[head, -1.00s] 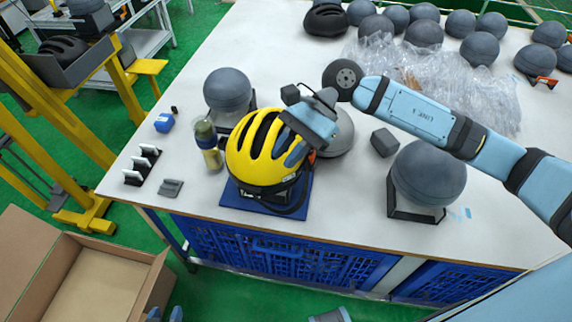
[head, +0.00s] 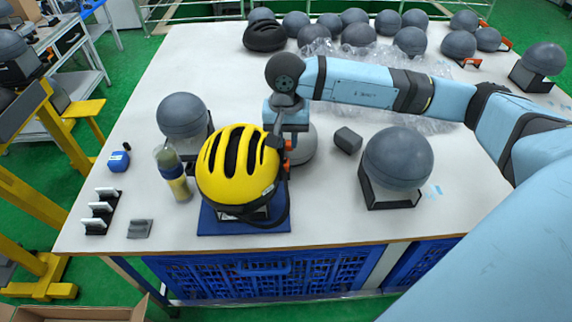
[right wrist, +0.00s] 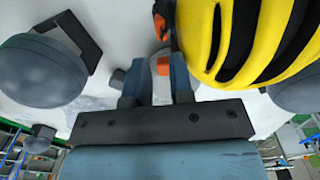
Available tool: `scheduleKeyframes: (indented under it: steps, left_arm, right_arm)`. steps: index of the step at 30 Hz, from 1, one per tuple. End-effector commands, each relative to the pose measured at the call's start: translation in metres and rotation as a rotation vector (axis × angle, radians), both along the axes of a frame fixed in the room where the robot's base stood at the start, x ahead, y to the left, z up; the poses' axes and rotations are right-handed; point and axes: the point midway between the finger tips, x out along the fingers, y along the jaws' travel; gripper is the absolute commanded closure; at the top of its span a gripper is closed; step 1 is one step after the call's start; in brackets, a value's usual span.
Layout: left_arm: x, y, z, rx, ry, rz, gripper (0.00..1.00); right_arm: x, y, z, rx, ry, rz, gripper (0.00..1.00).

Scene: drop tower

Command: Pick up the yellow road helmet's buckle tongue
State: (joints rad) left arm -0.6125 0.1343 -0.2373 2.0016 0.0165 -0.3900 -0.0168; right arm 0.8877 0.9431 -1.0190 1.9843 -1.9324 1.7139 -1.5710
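The yellow road helmet (head: 238,165) with black vents sits on a blue stand base (head: 215,226) near the table's front edge; its yellow shell also fills the upper right of the right wrist view (right wrist: 258,40). A dark strap (head: 284,205) hangs at its right side. My right gripper (head: 284,150) points down just right of the helmet. In the right wrist view its fingers (right wrist: 155,78) are apart. A small orange part (right wrist: 163,66) shows in the gap beyond them, perhaps the buckle tongue; I cannot tell surely. No hold on it is visible. My left gripper is not in view.
A grey dome (head: 300,147) is close behind my right gripper. A small dark block (head: 348,140) and a grey ball on a stand (head: 398,158) are to the right. A bottle (head: 174,175) stands left of the helmet. The table's front middle-right is clear.

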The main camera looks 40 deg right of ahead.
Motion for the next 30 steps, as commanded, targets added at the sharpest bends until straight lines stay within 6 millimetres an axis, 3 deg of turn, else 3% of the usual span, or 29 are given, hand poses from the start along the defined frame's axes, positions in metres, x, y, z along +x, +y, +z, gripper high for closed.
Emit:
scheduleKeyframes:
  steps: [8,17,24,27,30]
  left_arm:
    - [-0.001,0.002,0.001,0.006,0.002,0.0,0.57]
    - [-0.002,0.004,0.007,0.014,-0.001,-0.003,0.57]
    - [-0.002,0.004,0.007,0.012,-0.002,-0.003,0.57]
    - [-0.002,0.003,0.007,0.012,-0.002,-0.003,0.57]
    - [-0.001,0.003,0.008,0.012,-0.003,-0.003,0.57]
  right_arm:
    - [-0.002,0.001,-0.017,0.001,0.002,0.001,0.79]
    - [-0.004,0.004,-0.058,0.001,0.001,-0.001,0.79]
    - [-0.003,0.003,-0.062,0.001,-0.001,0.0,0.79]
    - [-0.003,0.003,-0.062,0.001,-0.001,0.0,0.99]
    - [-0.003,0.003,-0.061,0.001,-0.001,0.0,1.0]
